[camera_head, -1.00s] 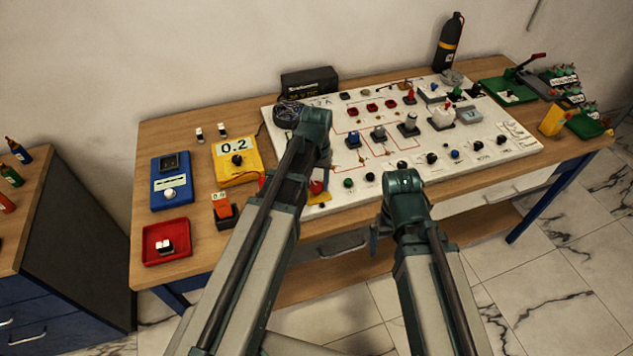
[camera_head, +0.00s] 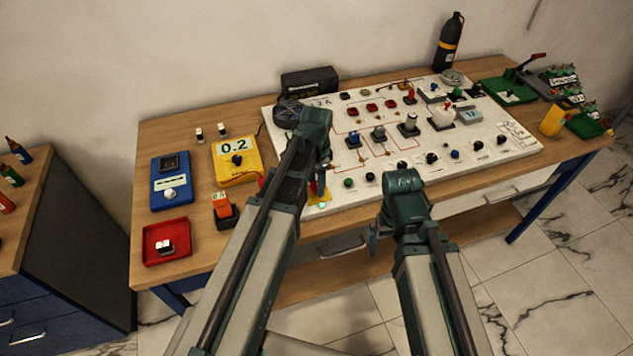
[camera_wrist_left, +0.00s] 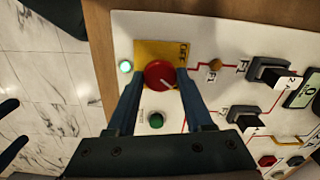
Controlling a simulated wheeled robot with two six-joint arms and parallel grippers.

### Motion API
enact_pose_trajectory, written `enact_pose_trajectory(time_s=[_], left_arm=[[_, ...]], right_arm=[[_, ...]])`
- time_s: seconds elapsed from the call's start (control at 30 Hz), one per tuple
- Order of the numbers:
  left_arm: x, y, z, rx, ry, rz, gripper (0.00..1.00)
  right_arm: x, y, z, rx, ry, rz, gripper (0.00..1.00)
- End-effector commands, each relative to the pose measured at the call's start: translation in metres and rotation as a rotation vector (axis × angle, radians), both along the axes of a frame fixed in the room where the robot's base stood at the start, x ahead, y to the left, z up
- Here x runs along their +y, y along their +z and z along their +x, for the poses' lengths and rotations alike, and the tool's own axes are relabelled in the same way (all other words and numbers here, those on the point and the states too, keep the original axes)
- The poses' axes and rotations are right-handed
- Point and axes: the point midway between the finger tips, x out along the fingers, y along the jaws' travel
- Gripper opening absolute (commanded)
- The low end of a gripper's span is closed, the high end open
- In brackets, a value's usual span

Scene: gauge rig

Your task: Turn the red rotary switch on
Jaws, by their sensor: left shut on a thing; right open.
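The red rotary switch (camera_wrist_left: 158,73) is a round knob with a white pointer line on a yellow plate (camera_wrist_left: 147,48) lettered OFF. In the left wrist view the pointer slants toward the lower right. My left gripper (camera_wrist_left: 161,82) is shut on the knob, one finger on each side. A green lamp (camera_wrist_left: 125,66) beside the plate glows. In the head view my left gripper (camera_head: 322,180) is over the yellow plate and the arm hides most of the knob. My right gripper (camera_wrist_left: 22,121) shows at the left edge of the wrist view, open, over the floor.
The white panel (camera_head: 470,160) carries several other knobs, buttons and switches; a green button (camera_wrist_left: 156,120) is close to the left fingers. A yellow meter (camera_head: 236,160) reads 0.2. A red tray (camera_head: 152,254) and a blue box (camera_head: 170,190) stand on the left.

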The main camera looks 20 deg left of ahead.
Motion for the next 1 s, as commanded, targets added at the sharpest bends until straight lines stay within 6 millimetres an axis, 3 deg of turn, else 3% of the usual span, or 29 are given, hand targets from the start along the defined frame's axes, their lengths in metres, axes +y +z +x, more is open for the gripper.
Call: enact_pose_trajectory(time_s=[0.4,0.93,0.97,1.0], left_arm=[[0.0,-0.0001,-0.0003,0.0,-0.156,0.0,0.0],[0.0,-0.0001,-0.0001,0.0,-0.175,0.0,0.0],[-0.0001,-0.0001,-0.0002,0.0,-0.175,0.0,0.55],[-0.0001,-0.0001,-0.0002,0.0,-0.174,0.0,0.62]], right_arm=[[0.0,-0.0001,0.0,0.0,0.0,0.0,1.0],[0.0,-0.0001,0.0,0.0,0.0,0.0,1.0],[0.0,-0.0001,0.0,0.0,0.0,0.0,1.0],[0.0,-0.0001,0.0,0.0,0.0,0.0,1.0]])
